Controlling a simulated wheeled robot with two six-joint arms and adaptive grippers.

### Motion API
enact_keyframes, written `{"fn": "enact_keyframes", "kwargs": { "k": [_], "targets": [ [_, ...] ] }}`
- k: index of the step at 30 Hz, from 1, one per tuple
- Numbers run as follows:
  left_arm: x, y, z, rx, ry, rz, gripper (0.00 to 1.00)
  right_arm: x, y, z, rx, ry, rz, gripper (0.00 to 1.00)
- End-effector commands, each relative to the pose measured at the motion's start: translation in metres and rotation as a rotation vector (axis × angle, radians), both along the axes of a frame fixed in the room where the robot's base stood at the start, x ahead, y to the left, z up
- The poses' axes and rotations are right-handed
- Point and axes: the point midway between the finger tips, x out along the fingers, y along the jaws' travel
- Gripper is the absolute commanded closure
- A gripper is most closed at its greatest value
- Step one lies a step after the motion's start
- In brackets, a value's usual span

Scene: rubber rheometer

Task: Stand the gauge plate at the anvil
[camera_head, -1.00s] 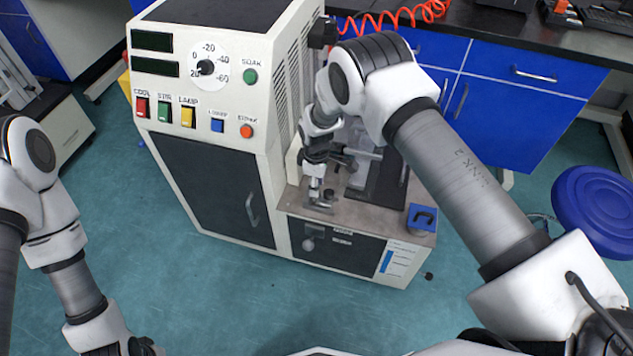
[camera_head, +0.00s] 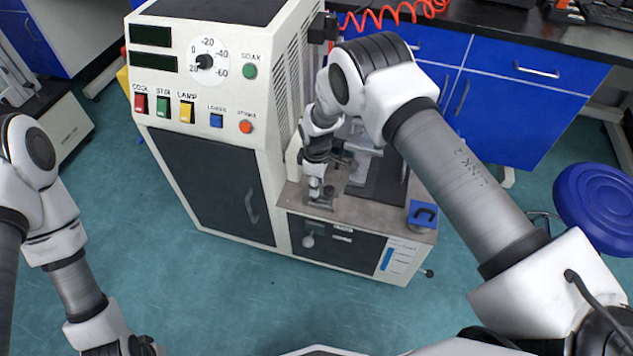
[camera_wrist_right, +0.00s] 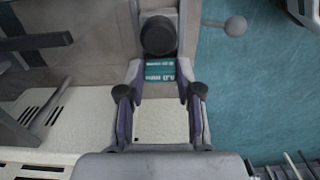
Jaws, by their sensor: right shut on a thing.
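My right gripper (camera_head: 317,197) is low over the front of the machine's bench. In the right wrist view its two fingers (camera_wrist_right: 160,92) are shut on the gauge plate (camera_wrist_right: 160,70), a small teal piece with white markings between the fingertips. Right beyond the plate is a dark round post (camera_wrist_right: 158,35), which looks like the anvil. I cannot tell whether plate and post touch, or whether the plate rests on the bench. In the head view the plate is too small to make out. My left gripper (camera_head: 125,347) is cut off at the bottom edge, its fingers unclear.
The white machine cabinet (camera_head: 205,200) with dial and buttons stands left of the bench (camera_head: 370,212). A blue block (camera_head: 422,215) with a dark U shape sits at the bench's right corner. A round knob (camera_wrist_right: 236,26) sticks out beside the bench. Open floor lies in front.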

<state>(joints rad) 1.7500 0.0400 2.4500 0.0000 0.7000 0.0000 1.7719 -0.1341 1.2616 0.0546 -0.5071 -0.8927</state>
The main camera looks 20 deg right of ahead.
Motion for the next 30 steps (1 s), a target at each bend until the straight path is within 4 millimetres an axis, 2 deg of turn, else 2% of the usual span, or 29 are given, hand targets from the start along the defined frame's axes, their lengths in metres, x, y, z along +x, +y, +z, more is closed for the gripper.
{"fn": "enact_keyframes", "kwargs": {
  "k": [7, 8, 9, 10, 18, 22, 26, 30],
  "targets": [
    [0.000, 0.000, -0.004, 0.000, 0.000, 0.000, 0.60, 0.000, 0.000, -0.005, 0.000, 0.000, 0.000, 0.90],
    [0.000, 0.000, -0.003, 0.000, 0.000, 0.000, 0.60, 0.000, 0.000, -0.004, 0.000, 0.000, 0.000, 0.55],
    [0.000, 0.000, -0.003, 0.000, 0.000, 0.000, 0.60, 0.000, 0.000, -0.004, 0.000, 0.000, 0.000, 0.40],
    [0.000, 0.000, -0.003, 0.000, 0.000, 0.000, 0.60, 0.000, 0.000, -0.004, 0.000, 0.000, 0.000, 0.36],
    [0.000, 0.000, -0.003, 0.000, 0.000, 0.000, 0.60, 0.000, 0.000, -0.004, 0.000, 0.000, 0.000, 0.36],
    [0.000, 0.000, -0.003, 0.000, 0.000, 0.000, 0.60, 0.000, 0.000, 0.005, -0.001, -0.001, 0.000, 0.36],
    [0.000, 0.000, -0.003, 0.000, 0.000, 0.000, 0.60, 0.001, 0.000, 0.031, -0.001, -0.003, -0.001, 0.36],
    [0.000, 0.000, -0.003, 0.000, 0.000, 0.000, 0.60, 0.001, 0.000, 0.069, -0.001, -0.004, 0.001, 0.36]
  ]
}}
